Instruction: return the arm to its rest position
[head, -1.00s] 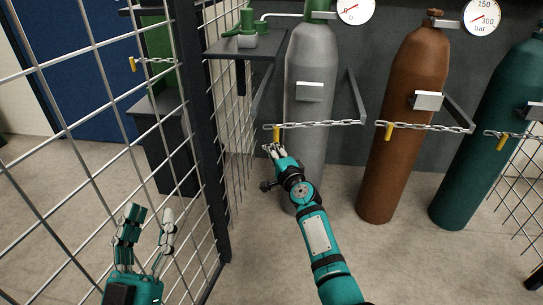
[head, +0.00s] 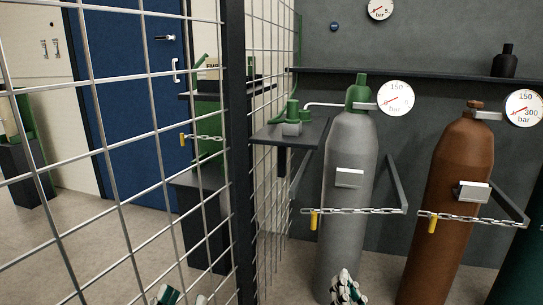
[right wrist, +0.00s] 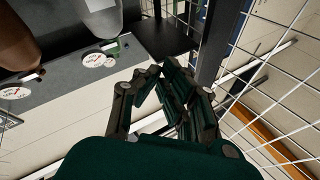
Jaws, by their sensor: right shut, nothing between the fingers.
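My right gripper (head: 346,289) shows only its fingers at the bottom edge of the head view, in front of the foot of the grey gas cylinder (head: 347,200). In the right wrist view its fingers (right wrist: 156,76) come together at the tips with nothing between them. My left gripper (head: 183,297) shows only its fingertips at the bottom edge of the head view, in front of the mesh fence. These tips stand apart with nothing seen between them. The rest of both arms is out of the head view.
A mesh fence (head: 124,148) with a dark post (head: 238,150) stands at the left. A chain (head: 353,211) crosses the grey cylinder, and another (head: 478,220) crosses the brown cylinder (head: 458,180). A dark shelf (head: 292,133) holds a green fitting. A blue door (head: 140,90) is behind the fence.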

